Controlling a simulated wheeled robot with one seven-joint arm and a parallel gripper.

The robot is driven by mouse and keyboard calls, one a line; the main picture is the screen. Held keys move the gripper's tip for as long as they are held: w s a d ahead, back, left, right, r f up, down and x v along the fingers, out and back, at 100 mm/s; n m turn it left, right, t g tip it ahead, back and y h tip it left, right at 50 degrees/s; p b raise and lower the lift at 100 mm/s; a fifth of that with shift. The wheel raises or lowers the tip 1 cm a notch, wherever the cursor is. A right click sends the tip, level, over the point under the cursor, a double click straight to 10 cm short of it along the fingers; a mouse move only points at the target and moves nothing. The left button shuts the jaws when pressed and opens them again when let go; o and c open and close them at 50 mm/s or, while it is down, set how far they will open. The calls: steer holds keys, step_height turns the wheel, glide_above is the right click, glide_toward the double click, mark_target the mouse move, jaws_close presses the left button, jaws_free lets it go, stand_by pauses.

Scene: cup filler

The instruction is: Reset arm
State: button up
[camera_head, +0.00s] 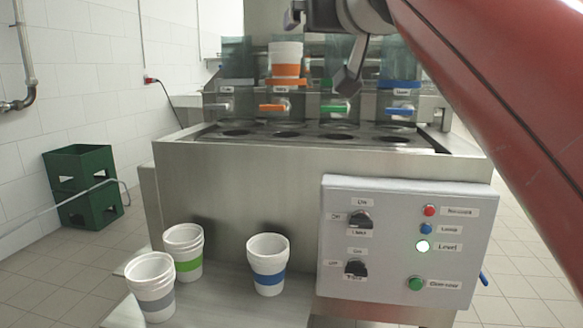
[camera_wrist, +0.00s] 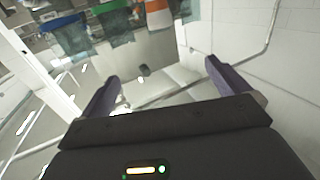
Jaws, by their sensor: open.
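My gripper (camera_head: 318,48) is high at the top of the head view, in front of the dispensers. In the wrist view my gripper (camera_wrist: 166,82) has its two dark fingers spread wide, with nothing between them. A white cup with an orange band (camera_head: 286,60) stands at the orange dispenser, to the left of my gripper and apart from it. An orange and white shape (camera_wrist: 158,14), probably this cup, shows at the top of the wrist view. My red arm (camera_head: 500,75) crosses the upper right of the head view.
The steel filler (camera_head: 225,195) has a top with several round holes. A control panel (camera_head: 395,250) is on its front. Grey-banded (camera_head: 152,285), green-banded (camera_head: 185,250) and blue-banded (camera_head: 267,264) cups stand on the low shelf. Green crates (camera_head: 82,185) stand at the left.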

steer(key=s+d+f+g+h, duration=0.1)
steer(key=s+d+f+g, duration=0.2)
steer(key=f, duration=1.3)
steer(key=s+d+f+m+g+h, duration=0.1)
steer(key=s+d+f+g, duration=0.2)
steer(key=s+f, duration=0.6)
steer(key=s+d+f+m+g+h, duration=0.1)
steer(key=s+d+f+g, duration=0.2)
steer(key=f, duration=2.1)
steer(key=s+g, duration=0.3)
steer(key=s, duration=0.1)
steer(key=shift+d+f, duration=0.25)
steer(key=shift+f, duration=0.05)
steer(key=shift+s, duration=0.1)
